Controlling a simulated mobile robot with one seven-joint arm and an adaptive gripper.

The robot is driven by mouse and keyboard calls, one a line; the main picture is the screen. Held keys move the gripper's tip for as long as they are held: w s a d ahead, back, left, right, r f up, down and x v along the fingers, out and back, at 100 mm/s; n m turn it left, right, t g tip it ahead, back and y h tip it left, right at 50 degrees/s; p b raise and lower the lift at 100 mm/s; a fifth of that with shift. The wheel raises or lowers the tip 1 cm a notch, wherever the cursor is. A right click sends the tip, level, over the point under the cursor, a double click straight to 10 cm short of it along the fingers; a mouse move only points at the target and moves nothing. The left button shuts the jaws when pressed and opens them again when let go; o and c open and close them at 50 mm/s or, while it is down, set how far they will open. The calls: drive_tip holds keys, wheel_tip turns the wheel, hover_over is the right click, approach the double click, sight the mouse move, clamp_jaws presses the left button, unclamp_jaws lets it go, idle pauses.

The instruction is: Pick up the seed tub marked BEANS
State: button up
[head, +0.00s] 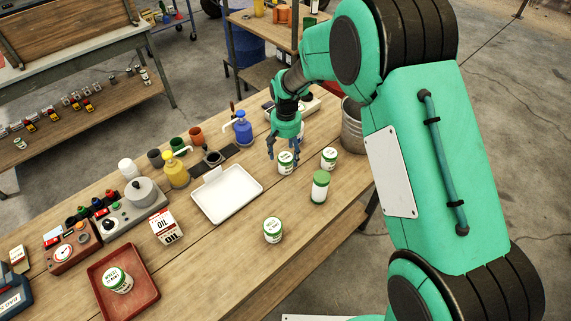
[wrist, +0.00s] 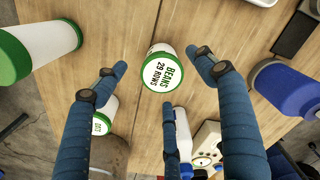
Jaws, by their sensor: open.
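The seed tub marked BEANS (wrist: 163,73) is white with a green rim, and its top label reads "BEANS 29 ROWS" in the wrist view. In the head view a white and green tub (head: 286,161) stands upright on the wooden table under my gripper (head: 284,145). In the wrist view my gripper (wrist: 163,90) has its blue fingers spread around the tub, with gaps on the sides. The fingers are open and hold nothing.
Another tub (head: 329,158) and a green-lidded jar (head: 320,186) stand close to the right. A blue pump bottle (head: 243,128) is to the left. A white tray (head: 228,194), a further tub (head: 272,230) and a red tray (head: 104,262) are nearer the front.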

sight(286, 157)
drive_tip(key=shift+f+b, duration=0.3)
drive_tip(key=shift+f, duration=1.65)
drive_tip(key=c, duration=1.4)
drive_tip(key=shift+o, duration=0.2)
drive_tip(key=shift+r, duration=0.15)
drive_tip(key=shift+a+r, duration=0.1)
drive_tip(key=shift+r, duration=0.45)
drive_tip(key=shift+s+d+r+p, duration=0.1)
drive_tip(key=shift+s+r+p, duration=0.15)
drive_tip(key=shift+r, duration=0.35)
drive_tip(key=shift+s+d+r+p, duration=0.1)
drive_tip(key=shift+s+r+p, duration=0.15)
drive_tip(key=shift+r, duration=0.35)
drive_tip(key=s+d, duration=0.2)
drive_tip(key=s, duration=0.5)
drive_tip(key=s+d+r+p, duration=0.1)
drive_tip(key=s+d, duration=0.2)
drive_tip(key=s, duration=0.4)
drive_tip(key=shift+r, duration=0.15)
drive_tip(key=shift+s+a, duration=0.1)
